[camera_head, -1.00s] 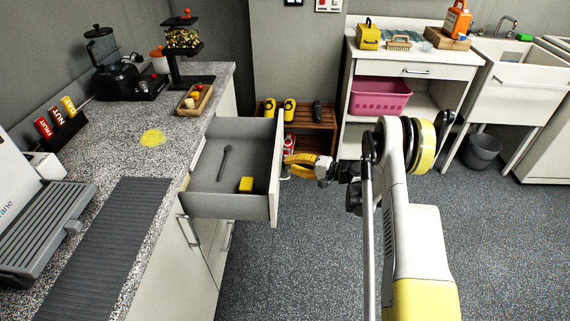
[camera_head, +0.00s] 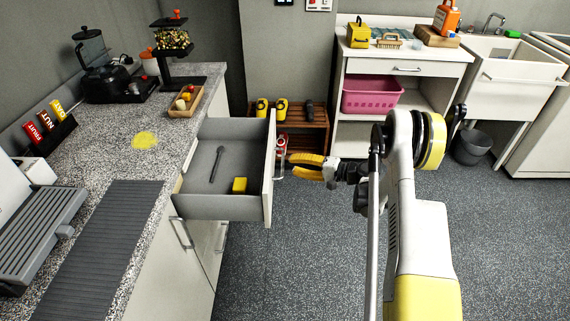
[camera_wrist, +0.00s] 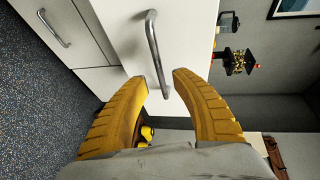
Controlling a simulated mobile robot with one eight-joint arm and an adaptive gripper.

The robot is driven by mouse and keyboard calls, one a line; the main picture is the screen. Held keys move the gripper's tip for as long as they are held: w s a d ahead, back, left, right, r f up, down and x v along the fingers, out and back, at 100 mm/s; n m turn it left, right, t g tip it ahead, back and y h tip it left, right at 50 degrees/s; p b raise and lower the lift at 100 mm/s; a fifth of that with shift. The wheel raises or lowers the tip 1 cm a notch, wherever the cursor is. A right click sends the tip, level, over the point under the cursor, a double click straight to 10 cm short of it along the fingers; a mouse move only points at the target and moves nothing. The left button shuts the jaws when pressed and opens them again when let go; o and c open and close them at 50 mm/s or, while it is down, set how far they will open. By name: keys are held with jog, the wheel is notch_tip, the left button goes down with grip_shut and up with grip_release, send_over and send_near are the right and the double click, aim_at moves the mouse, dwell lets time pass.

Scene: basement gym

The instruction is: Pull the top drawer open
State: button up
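The top drawer (camera_head: 222,208) is pulled well out of the counter unit on the left in the head view, and its inside shows. The drawer's white front carries a metal bar handle (camera_wrist: 155,48), upright in the wrist view. My gripper (camera_head: 289,166) is on the right, outer side of the drawer front. In the wrist view its yellow fingers (camera_wrist: 161,78) are spread, with the handle's lower end showing between the tips and visible gaps on both sides.
The speckled counter (camera_head: 98,160) holds a tray of small items (camera_head: 186,101) and a grinder (camera_head: 97,70). A wooden shoe rack (camera_head: 302,118) and a white shelf unit (camera_head: 410,52) stand behind. Floor (camera_head: 300,260) in front of the drawer is clear.

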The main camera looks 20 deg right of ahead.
jog(key=v, duration=0.7)
